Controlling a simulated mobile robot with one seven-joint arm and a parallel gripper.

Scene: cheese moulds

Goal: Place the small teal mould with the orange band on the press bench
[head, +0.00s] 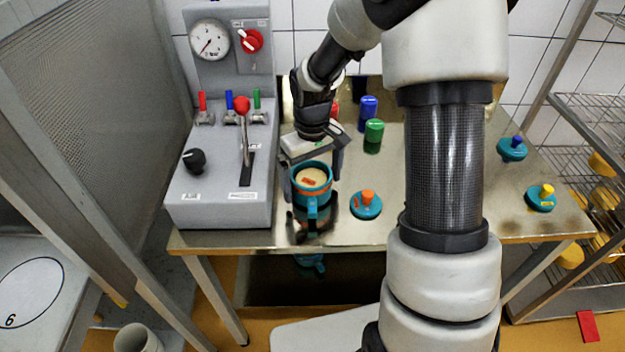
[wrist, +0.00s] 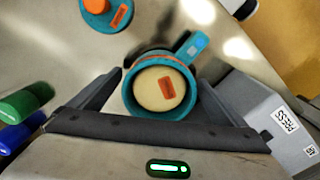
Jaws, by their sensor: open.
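The small teal mould with the orange band (head: 312,188) stands upright on the metal bench (head: 400,232), just right of the grey control unit. It holds pale cheese with an orange label, and its handle points toward the front. It also shows in the wrist view (wrist: 133,101), between my fingers. My gripper (head: 314,180) is open, its fingers on either side of the mould; I cannot tell whether they touch it. A teal lid with an orange knob (head: 366,204) lies on the bench to the right of the mould.
The grey control unit (head: 220,195) with gauge and levers stands close on the left. Blue (head: 368,106) and green (head: 374,130) cylinders stand behind. Teal lids with blue (head: 513,148) and yellow (head: 541,198) knobs lie at the right. A wire rack (head: 590,125) stands beyond.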

